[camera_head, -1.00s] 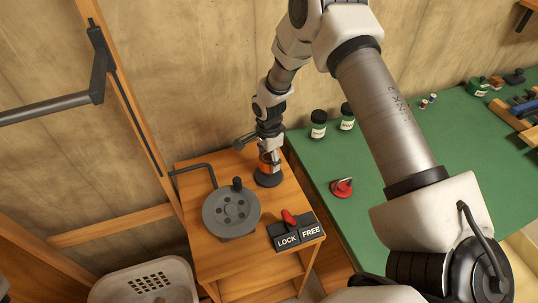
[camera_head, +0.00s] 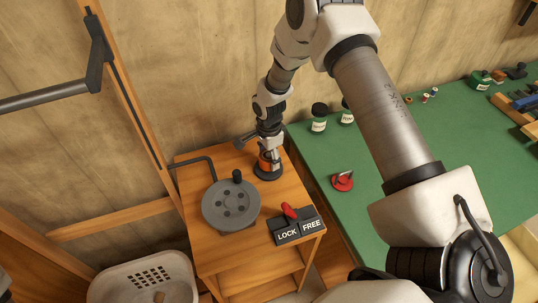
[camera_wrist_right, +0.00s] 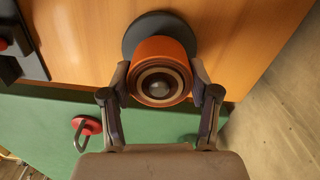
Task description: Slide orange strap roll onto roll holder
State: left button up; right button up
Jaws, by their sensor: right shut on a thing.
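The orange strap roll (camera_wrist_right: 160,48) is between the fingers of my right gripper (camera_wrist_right: 160,78), which is shut on it. In the right wrist view a dark rounded tip (camera_wrist_right: 160,86) shows inside the roll's pale core, so the roll seems to be around the holder's post. The roll holder's dark round base (camera_wrist_right: 140,27) shows behind the roll. In the head view the roll (camera_head: 265,160) is just above or on the base (camera_head: 268,174); I cannot tell if they touch. My left gripper is not in view.
On the wooden stand are a grey crank disc (camera_head: 231,205) and a LOCK/FREE switch (camera_head: 298,227) with a red lever. A green bench (camera_head: 400,190) at right holds jars (camera_head: 319,118) and a red-based item (camera_head: 343,181). A white basket (camera_head: 145,275) is below left.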

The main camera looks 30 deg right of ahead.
jog(key=shift+f, duration=0.45)
jog(key=o, duration=1.2)
jog(key=shift+o, duration=0.2)
